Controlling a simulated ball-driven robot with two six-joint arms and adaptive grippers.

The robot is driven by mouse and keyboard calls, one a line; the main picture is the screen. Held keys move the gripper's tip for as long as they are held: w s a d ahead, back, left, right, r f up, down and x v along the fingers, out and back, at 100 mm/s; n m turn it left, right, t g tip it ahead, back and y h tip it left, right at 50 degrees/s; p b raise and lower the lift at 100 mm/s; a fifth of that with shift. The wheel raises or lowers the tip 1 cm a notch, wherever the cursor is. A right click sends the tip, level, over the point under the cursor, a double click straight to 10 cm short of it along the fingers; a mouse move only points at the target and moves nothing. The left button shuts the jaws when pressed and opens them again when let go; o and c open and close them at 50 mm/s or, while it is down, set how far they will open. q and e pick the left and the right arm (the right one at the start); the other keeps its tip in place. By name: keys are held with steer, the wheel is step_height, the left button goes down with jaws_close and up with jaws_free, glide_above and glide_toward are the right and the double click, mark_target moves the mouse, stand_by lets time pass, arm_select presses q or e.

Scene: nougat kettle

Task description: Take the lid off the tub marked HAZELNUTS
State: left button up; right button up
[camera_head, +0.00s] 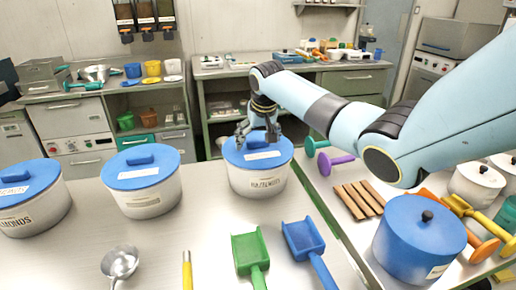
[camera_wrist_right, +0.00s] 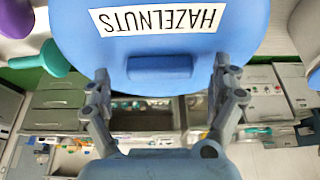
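The HAZELNUTS tub (camera_head: 258,180) is white with a blue lid (camera_head: 285,150) seated on it, in the middle of the head view. In the right wrist view the lid (camera_wrist_right: 250,35) fills the top, with its upside-down HAZELNUTS label and a blue bar handle (camera_wrist_right: 160,68). My right gripper (camera_head: 257,132) is over the lid, its fingers pointing down. In the wrist view the gripper (camera_wrist_right: 162,80) is open, with one finger on each side of the handle and a gap to each. Whether the fingers touch the lid I cannot tell. My left gripper is not in view.
Two other white tubs with blue lids stand left: one in the middle (camera_head: 150,198) and one at the far left (camera_head: 40,208). A ladle (camera_head: 119,263), a green scoop (camera_head: 250,250) and a blue scoop (camera_head: 303,240) lie in front. A blue pot (camera_head: 415,245) stands right, below my arm.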

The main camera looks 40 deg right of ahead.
mark_target(261, 141)
steer(key=c, duration=1.3)
steer(key=shift+o, duration=0.2)
steer(key=shift+r, duration=0.1)
steer(key=shift+r, duration=0.3)
steer(key=r, duration=0.3)
steer(key=shift+s+d+r+b, duration=0.15)
steer(key=shift+s+r+b, duration=0.2)
steer(key=shift+s, duration=0.05)
steer(key=s+r+p, duration=0.4)
steer(key=s+r, duration=0.5)
steer(key=s, duration=0.2)
steer(key=shift+r, duration=0.25)
